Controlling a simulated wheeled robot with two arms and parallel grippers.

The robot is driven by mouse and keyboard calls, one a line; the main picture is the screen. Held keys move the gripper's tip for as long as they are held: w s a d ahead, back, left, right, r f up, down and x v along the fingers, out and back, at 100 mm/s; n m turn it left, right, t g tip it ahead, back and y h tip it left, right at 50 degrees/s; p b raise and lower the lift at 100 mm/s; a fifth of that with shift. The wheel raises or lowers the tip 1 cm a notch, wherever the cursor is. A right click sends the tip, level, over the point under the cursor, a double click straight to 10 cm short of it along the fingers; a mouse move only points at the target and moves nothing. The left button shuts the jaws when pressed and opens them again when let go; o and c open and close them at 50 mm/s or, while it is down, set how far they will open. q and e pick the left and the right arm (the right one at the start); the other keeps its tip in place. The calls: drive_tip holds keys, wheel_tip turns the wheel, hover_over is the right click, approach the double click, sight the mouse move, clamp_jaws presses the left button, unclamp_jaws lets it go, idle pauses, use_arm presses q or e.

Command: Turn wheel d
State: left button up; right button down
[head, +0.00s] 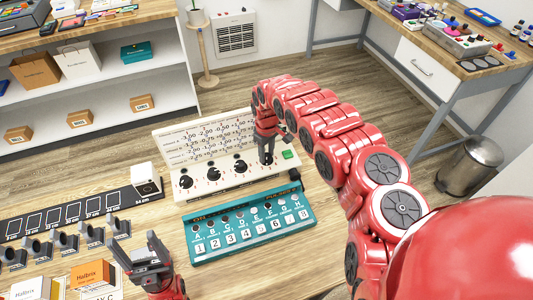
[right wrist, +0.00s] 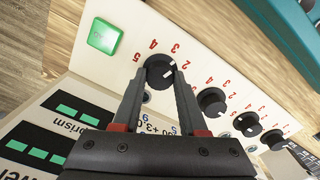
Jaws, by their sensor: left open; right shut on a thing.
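A white panel (head: 222,190) carries a row of black wheels with printed numbers around them. My right gripper (head: 267,157) is at the rightmost wheel, closest to the green button (head: 288,154). In the right wrist view that wheel (right wrist: 160,68) sits between the two fingertips, which are shut on it. The three other wheels show to its left in the head view, the nearest of them (head: 239,167) free of the gripper. I cannot read a letter d on any wheel. My left gripper (head: 135,245) is open and empty at the lower left.
A teal box (head: 250,230) with lettered and numbered keys lies in front of the panel. An upright board with rows of numbers (head: 205,139) stands behind the wheels. A black strip with frames (head: 75,212) and several small stands lie to the left.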

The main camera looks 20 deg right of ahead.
sight(266, 156)
drive_tip(key=shift+n, duration=1.7)
drive_tip(key=shift+c, duration=2.2)
unclamp_jaws()
wheel_tip(266, 156, up, 18)
drive_tip(key=shift+f+b, duration=0.25)
drive_tip(key=shift+b, duration=0.2)
